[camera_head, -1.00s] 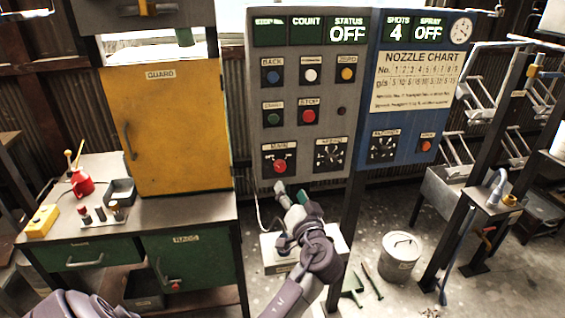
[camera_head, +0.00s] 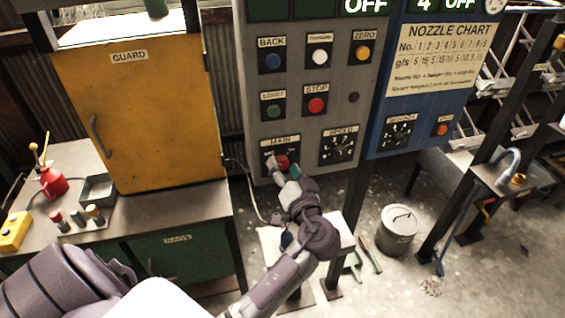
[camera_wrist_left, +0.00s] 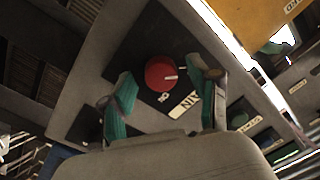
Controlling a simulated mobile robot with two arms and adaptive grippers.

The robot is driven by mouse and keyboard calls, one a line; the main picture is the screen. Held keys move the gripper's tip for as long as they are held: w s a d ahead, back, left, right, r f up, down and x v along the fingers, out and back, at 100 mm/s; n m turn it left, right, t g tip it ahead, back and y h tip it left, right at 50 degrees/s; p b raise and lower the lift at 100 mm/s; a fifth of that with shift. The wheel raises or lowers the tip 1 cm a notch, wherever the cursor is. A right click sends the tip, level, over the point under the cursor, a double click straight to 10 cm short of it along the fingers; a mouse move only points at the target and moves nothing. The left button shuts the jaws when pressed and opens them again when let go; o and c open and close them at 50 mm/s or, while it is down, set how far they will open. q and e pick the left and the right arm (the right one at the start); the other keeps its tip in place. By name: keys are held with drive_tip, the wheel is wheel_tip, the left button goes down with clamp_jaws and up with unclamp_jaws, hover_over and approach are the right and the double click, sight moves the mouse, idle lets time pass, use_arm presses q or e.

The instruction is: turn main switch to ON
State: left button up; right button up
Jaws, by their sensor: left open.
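The main switch is a red round knob (camera_head: 282,162) on a black plate under the MAIN label, low on the grey control panel (camera_head: 340,98). My left gripper (camera_head: 281,170) is right at the switch in the head view. In the left wrist view its green-padded fingers (camera_wrist_left: 160,95) are open, one on each side of the knob, with gaps visible. The status display reads OFF. My right gripper is not in view.
A speed dial (camera_head: 341,147) sits to the right of the switch. Red stop button (camera_head: 316,105) and green start button (camera_head: 273,111) are above. A yellow guard door (camera_head: 135,115) stands at left, and a lidded bucket (camera_head: 397,229) on the floor.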

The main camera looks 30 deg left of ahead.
use_arm(q)
drive_tip(key=shift+s+d, duration=0.1)
drive_tip(key=c, duration=1.2)
drive_tip(key=shift+o, duration=0.2)
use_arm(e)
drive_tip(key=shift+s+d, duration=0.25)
use_arm(q)
drive_tip(key=shift+m, duration=0.4)
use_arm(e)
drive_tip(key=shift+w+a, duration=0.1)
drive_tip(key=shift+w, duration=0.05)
use_arm(q)
drive_tip(key=m, duration=0.3)
drive_tip(key=m+p, duration=0.1)
drive_tip(key=m, duration=0.3)
drive_tip(key=shift+r+m+t+p, duration=0.1)
drive_tip(key=shift+m+t+p, duration=0.2)
drive_tip(key=shift+p, duration=0.05)
drive_tip(key=m+p, duration=0.2)
drive_tip(key=m, duration=0.3)
drive_tip(key=shift+m+p, duration=0.35)
drive_tip(key=shift+m, duration=0.05)
drive_tip(key=shift+m+t+p, duration=0.3)
drive_tip(key=shift+m+p, duration=0.8)
drive_tip(key=shift+m, duration=1)
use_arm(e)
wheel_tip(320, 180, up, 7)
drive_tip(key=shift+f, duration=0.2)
